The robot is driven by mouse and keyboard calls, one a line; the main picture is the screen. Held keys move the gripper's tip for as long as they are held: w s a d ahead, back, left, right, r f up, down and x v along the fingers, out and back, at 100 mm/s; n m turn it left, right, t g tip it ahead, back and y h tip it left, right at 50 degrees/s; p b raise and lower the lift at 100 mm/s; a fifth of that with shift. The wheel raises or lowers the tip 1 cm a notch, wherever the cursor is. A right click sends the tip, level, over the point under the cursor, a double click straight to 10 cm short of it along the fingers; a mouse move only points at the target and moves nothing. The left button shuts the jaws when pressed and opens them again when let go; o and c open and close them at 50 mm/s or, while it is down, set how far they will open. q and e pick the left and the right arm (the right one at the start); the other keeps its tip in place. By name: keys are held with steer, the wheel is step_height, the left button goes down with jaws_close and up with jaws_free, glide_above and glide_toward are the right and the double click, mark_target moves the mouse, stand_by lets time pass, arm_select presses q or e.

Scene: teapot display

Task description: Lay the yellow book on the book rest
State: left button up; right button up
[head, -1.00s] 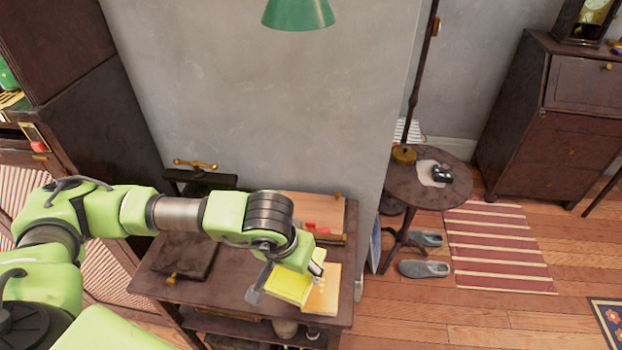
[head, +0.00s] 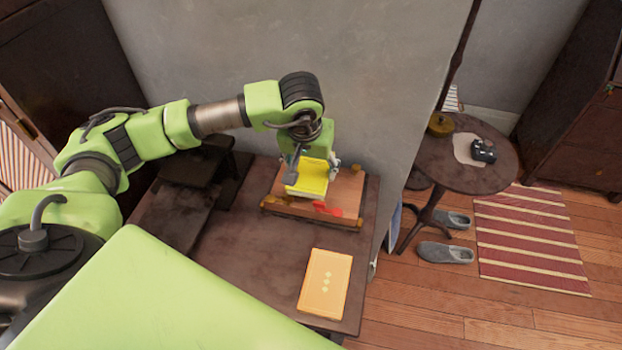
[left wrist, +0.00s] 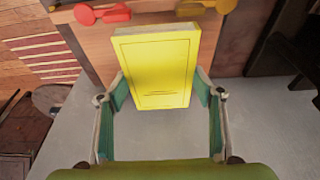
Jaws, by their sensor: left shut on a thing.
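The yellow book (head: 312,178) is held by my left gripper (head: 313,165), with one finger on each side of it. The book is over the book rest (head: 346,190), a slanted wooden board with a ledge along its front. I cannot tell whether the book touches the board. In the left wrist view the yellow book (left wrist: 155,68) is between the two fingers of the left gripper (left wrist: 160,92), and the wooden rest (left wrist: 150,16) shows behind its far end. My right gripper is not in view.
An orange book (head: 326,283) lies flat on the dark table (head: 240,240), in front of the rest. A red piece (head: 326,208) is at the rest's front ledge. A dark wooden stand (head: 192,165) is to the left. The grey wall (head: 370,80) is close behind.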

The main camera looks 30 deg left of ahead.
mark_target(310, 174)
arm_select(q)
steer(key=shift+f, duration=0.7)
step_height(310, 174, down, 2)
steer(key=shift+f, duration=0.4)
steer(key=shift+w, duration=0.1)
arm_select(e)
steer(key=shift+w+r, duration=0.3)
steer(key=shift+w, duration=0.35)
arm_select(q)
steer(key=shift+f, duration=0.1)
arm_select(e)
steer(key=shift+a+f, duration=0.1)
arm_select(q)
steer(key=o, duration=0.9)
steer(key=shift+f, duration=0.1)
steer(key=o, duration=0.4)
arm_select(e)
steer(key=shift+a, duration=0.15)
